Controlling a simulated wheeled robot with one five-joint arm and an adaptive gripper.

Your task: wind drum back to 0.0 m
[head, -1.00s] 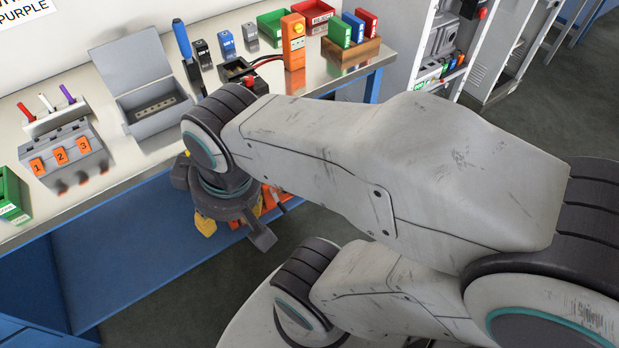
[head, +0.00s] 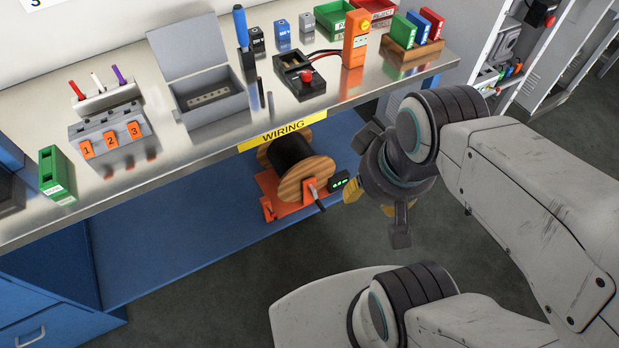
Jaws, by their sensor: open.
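The drum (head: 306,181) has wooden flanges and black cable wound between them. It stands on an orange base (head: 268,188) on the blue shelf under the bench. A dark crank handle (head: 318,200) is on the drum's right side. A small black counter (head: 339,180) with green digits, too small to read, is just right of the drum. My gripper (head: 369,200) is open and empty, to the right of the drum and counter and apart from them. Its yellow-tipped fingers are partly hidden behind my wrist.
A yellow WIRING label (head: 283,131) marks the bench edge above the drum. The metal benchtop (head: 215,140) carries a grey open box (head: 208,105), a numbered grey block (head: 110,135), and a black box with a red button (head: 303,80). The floor (head: 240,270) before the shelf is clear.

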